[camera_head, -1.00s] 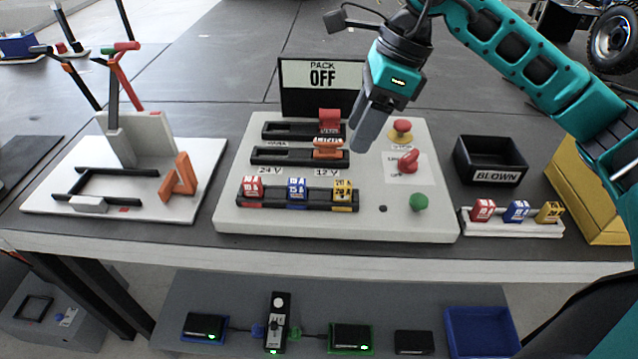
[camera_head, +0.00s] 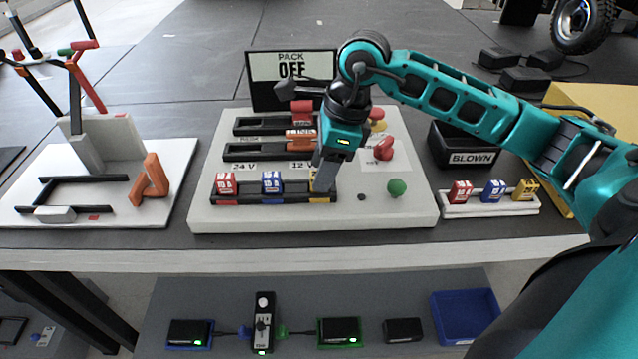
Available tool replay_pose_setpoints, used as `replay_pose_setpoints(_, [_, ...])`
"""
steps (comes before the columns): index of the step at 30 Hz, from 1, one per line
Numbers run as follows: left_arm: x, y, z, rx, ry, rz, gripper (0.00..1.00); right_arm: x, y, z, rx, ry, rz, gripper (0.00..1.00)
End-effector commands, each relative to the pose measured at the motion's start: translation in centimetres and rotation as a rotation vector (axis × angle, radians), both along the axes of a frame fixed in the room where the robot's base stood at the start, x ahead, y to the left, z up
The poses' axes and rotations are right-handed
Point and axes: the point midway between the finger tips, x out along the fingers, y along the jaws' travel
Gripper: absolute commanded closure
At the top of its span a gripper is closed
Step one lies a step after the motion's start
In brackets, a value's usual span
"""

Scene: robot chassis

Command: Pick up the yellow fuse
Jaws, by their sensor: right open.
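A fuse block (camera_head: 248,198) on the light panel (camera_head: 300,222) holds a red fuse (camera_head: 226,182), a blue fuse (camera_head: 272,182) and, at its right end, a yellow fuse (camera_head: 313,181). My right gripper (camera_head: 322,188) points down over that right end, its fingers at the yellow fuse and hiding most of it. The jaws are open; whether they straddle the fuse or touch it is hard to tell. Another yellow fuse (camera_head: 525,189) stands in the white spare rack (camera_head: 490,210) to the right, beside a blue and a red one. My left gripper is not in view.
A sign (camera_head: 292,66) reads PACK OFF behind the panel. A red knob (camera_head: 384,149) and a green button (camera_head: 397,187) are right of my gripper. A black BLOWN bin (camera_head: 470,158) stands further right. A white board (camera_head: 110,205) with an orange part lies left.

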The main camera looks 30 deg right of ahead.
Motion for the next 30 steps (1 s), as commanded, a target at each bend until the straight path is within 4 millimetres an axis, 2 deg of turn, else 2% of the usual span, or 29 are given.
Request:
replay_pose_setpoints(3, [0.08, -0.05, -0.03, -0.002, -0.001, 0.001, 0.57, 0.07, 0.23, -0.85, 0.001, 0.001, 0.001, 0.49])
replay_pose_setpoints(10, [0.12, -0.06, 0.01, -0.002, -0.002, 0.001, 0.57, 0.12, 0.22, -0.85, 0.001, 0.001, 0.000, 0.50])
replay_pose_setpoints(25, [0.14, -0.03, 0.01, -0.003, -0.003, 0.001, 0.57, 0.13, 0.19, -0.82, 0.000, 0.000, 0.000, 0.98])
replay_pose_setpoints(30, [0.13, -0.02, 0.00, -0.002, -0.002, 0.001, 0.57, 0.13, 0.19, -0.80, 0.000, 0.000, 0.000, 1.00])
